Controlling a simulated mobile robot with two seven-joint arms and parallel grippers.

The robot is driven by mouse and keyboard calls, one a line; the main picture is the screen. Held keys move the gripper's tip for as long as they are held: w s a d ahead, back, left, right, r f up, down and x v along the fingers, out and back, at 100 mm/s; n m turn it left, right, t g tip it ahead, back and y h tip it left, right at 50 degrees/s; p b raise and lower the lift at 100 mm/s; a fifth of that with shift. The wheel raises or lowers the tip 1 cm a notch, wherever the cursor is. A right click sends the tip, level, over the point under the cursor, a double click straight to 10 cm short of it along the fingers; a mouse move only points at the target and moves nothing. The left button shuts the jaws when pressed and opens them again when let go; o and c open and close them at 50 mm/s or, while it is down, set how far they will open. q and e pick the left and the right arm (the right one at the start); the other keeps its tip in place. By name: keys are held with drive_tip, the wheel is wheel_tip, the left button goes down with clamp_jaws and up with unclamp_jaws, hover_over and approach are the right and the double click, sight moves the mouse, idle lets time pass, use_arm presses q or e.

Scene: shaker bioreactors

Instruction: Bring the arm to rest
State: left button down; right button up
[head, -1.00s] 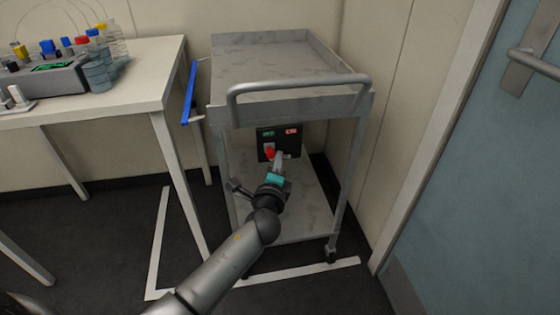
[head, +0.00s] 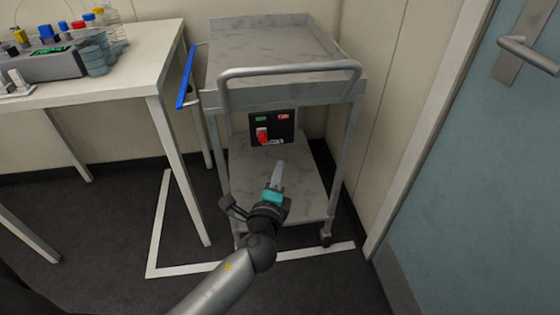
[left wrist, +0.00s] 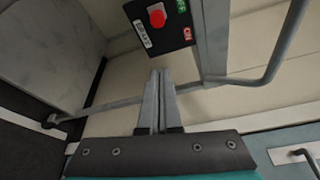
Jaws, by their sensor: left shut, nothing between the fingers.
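My left gripper (head: 279,172) is shut and empty. It is low in front of the grey cart, over the near part of its lower shelf in the head view. Its two fingers lie together in the left wrist view (left wrist: 159,85). A black switch box (head: 287,123) with green and red labels and a red knob (head: 262,136) shows between the cart's shelves. The box also shows at the top of the left wrist view (left wrist: 175,38), apart from the fingertips. My right gripper is not in view.
The grey cart (head: 265,45) has a bar handle (head: 290,70) above my arm. A white table (head: 130,72) with bottles and a grey device (head: 45,66) stands at left. A blue door (head: 490,170) is at right. White tape (head: 185,270) marks the dark floor.

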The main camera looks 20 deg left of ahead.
use_arm(q)
drive_tip(key=shift+s, duration=0.15)
idle(0.4)
